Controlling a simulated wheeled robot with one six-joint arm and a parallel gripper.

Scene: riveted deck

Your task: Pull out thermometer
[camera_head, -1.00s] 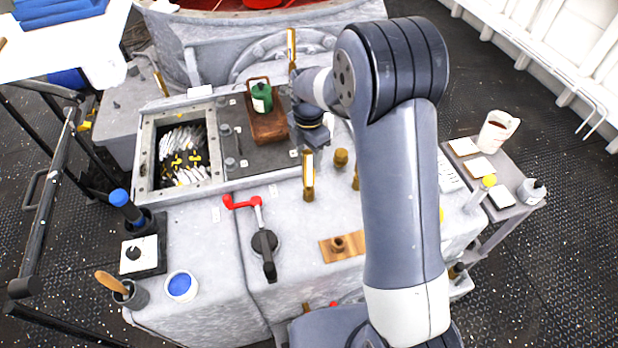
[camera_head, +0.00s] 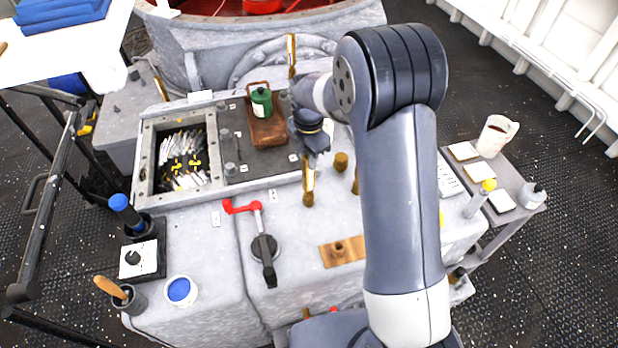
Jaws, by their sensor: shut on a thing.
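A brass thermometer (camera_head: 308,188) stands upright on the grey machine top, just right of the red-handled lever. My gripper (camera_head: 314,152) comes down at its upper end and is shut on it. The fingers and wrist hide most of the thermometer's upper part and pale face. Its lower end meets the machine top, and I cannot tell how deep it sits. A second upright brass piece (camera_head: 291,55), similar in look, stands behind my wrist.
A red-handled lever (camera_head: 262,240) stands close on the left. A brown tray (camera_head: 268,130) with a green can (camera_head: 261,102) lies behind left. Short brass fittings (camera_head: 341,162) stand close on the right. An open hatch (camera_head: 143,186) is further left.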

